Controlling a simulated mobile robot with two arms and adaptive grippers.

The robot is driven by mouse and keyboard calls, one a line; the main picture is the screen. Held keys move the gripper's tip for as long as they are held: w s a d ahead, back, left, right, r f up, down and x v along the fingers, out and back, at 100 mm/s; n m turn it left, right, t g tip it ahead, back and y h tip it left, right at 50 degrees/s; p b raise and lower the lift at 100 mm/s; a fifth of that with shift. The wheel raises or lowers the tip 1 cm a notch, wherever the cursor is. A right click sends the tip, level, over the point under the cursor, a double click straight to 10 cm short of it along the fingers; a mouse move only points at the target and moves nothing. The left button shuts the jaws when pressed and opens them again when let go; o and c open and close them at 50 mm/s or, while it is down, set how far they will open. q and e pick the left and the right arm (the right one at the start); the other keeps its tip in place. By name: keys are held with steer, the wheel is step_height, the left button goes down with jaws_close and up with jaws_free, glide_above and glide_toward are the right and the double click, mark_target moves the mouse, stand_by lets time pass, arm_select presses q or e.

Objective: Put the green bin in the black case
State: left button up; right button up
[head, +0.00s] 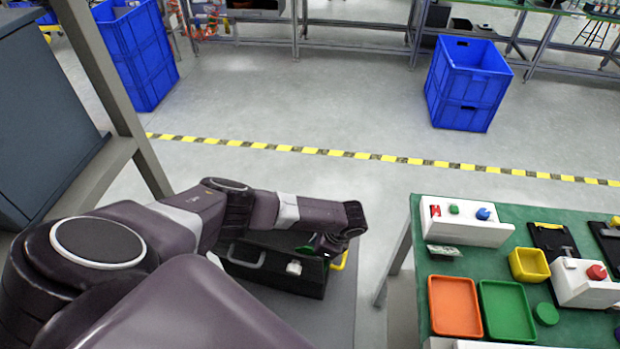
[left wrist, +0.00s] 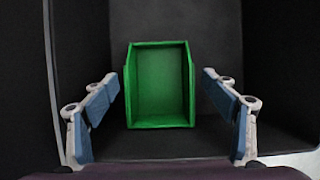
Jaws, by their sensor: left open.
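The green bin (left wrist: 160,88) shows in the left wrist view, open side facing the camera, on the dark floor of what looks like the black case (left wrist: 90,30). My left gripper (left wrist: 163,105) is open, with a finger on each side of the bin and a visible gap to each. In the head view, the black case (head: 270,283) lies on a dark grey surface below my left arm. My left gripper (head: 325,243) is over the case's right end, mostly hidden by the arm; a bit of green shows beside it. My right gripper is not in view.
A green-topped table (head: 560,215) at right holds an orange tray (head: 455,306), a green tray (head: 507,311), a yellow bin (head: 529,264) and button boxes. A yellow object (head: 341,261) shows beside the case. Blue crates (head: 466,85) stand on the otherwise open floor.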

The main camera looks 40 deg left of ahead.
arm_select(q)
steer(key=shift+r, duration=0.3)
steer(key=v, duration=1.2)
steer(key=shift+r, duration=0.3)
